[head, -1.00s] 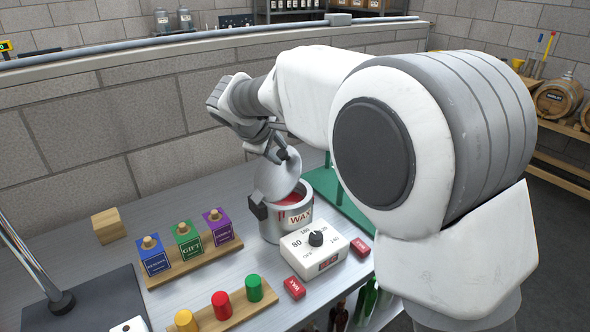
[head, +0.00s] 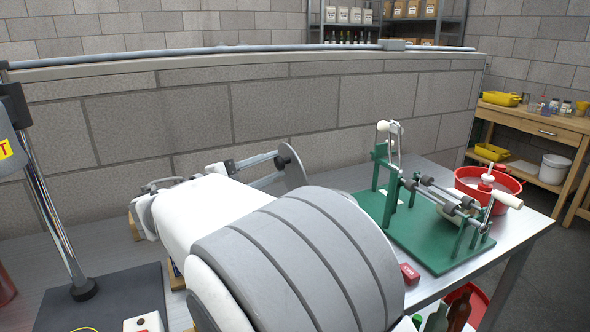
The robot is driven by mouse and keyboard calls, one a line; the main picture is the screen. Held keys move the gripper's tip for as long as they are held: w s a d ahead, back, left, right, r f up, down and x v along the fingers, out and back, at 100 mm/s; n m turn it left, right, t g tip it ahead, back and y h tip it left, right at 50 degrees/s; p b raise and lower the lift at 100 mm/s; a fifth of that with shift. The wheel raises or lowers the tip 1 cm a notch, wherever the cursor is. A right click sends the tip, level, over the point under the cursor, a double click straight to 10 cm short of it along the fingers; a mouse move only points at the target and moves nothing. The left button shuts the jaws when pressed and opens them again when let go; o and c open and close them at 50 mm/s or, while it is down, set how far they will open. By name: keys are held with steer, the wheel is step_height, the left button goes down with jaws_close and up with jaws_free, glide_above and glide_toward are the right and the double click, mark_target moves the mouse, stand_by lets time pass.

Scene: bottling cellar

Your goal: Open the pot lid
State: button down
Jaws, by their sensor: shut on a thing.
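The pot lid (head: 292,168) is a grey disc with a dark knob. It is steeply tilted, almost edge-on, and is held up in the air above the bench. My gripper (head: 276,166) is shut on the lid at its knob side, left of the disc. The wax pot is hidden behind my arm, which fills the lower middle of the picture, so I cannot see its opening. The lid appears clear of anything around it.
A green bottling device (head: 420,235) stands right of my arm, with a red basin (head: 512,188) behind it. A red wax block (head: 410,273) lies near the bench's front edge. A chrome post (head: 48,205) stands at left. The block wall (head: 280,110) runs behind.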

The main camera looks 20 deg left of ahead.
steer(key=shift+s+a+f+n+t+h+b, duration=0.3)
steer(key=shift+s+a+f+n+t+b, duration=0.3)
steer(key=shift+s+a+f+t, duration=0.5)
steer(key=shift+w+d+r, duration=0.15)
steer(key=shift+d+r, duration=0.05)
steer(key=shift+d, duration=0.05)
steer(key=c, duration=0.5)
jaws_free()
steer(key=shift+c, duration=0.2)
steer(key=shift+f, duration=0.1)
steer(key=p+v, duration=0.2)
steer(key=v, duration=1.5)
steer(key=shift+f, duration=0.3)
